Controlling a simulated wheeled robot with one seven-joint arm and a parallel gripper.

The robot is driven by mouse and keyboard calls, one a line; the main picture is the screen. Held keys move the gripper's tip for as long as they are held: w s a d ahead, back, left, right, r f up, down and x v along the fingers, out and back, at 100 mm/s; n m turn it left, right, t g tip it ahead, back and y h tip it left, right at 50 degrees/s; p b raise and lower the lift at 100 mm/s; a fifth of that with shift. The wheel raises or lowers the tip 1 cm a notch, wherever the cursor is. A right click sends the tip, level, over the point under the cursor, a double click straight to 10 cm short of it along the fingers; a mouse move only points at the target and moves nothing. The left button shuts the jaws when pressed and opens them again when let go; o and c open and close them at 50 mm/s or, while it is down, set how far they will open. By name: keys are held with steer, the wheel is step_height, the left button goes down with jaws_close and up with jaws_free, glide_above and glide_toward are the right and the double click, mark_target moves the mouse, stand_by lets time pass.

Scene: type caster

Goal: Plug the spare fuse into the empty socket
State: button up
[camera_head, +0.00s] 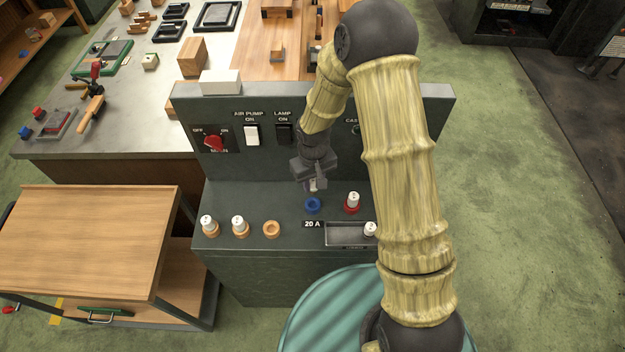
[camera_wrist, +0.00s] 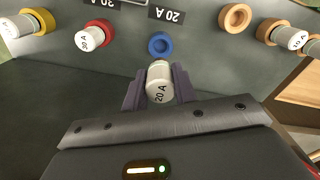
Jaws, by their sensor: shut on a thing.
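My gripper (camera_head: 315,186) is shut on a white fuse marked 20 A (camera_wrist: 159,84), which sits between the two jaws in the wrist view. The empty blue socket (camera_head: 313,205) is in the top face of the dark fuse panel, just in front of and below the gripper. The blue socket also shows in the wrist view (camera_wrist: 160,45), right beyond the fuse's end, with a 20 A label (camera_wrist: 166,14) beside it. The fuse appears above the panel and apart from the socket. An empty orange socket (camera_head: 271,229) lies to the left.
A red socket with a 30 A fuse (camera_head: 352,202) is close on the right. Two orange sockets with white fuses (camera_head: 208,225) (camera_head: 239,226) stand on the left. A shallow tray (camera_head: 345,235) with a white fuse at its right end is in front. Switches line the upright panel (camera_head: 230,165) behind.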

mark_target(313, 192)
steer(key=shift+f+b, duration=2.15)
steer(key=shift+f, duration=0.75)
steer(key=shift+f+b, duration=1.35)
steer(key=shift+f, duration=0.3)
steer(key=o, duration=1)
steer(key=shift+r, duration=0.15)
step_height(313, 192, up, 17)
steer(key=shift+r+b, duration=0.1)
steer(key=shift+b, duration=1)
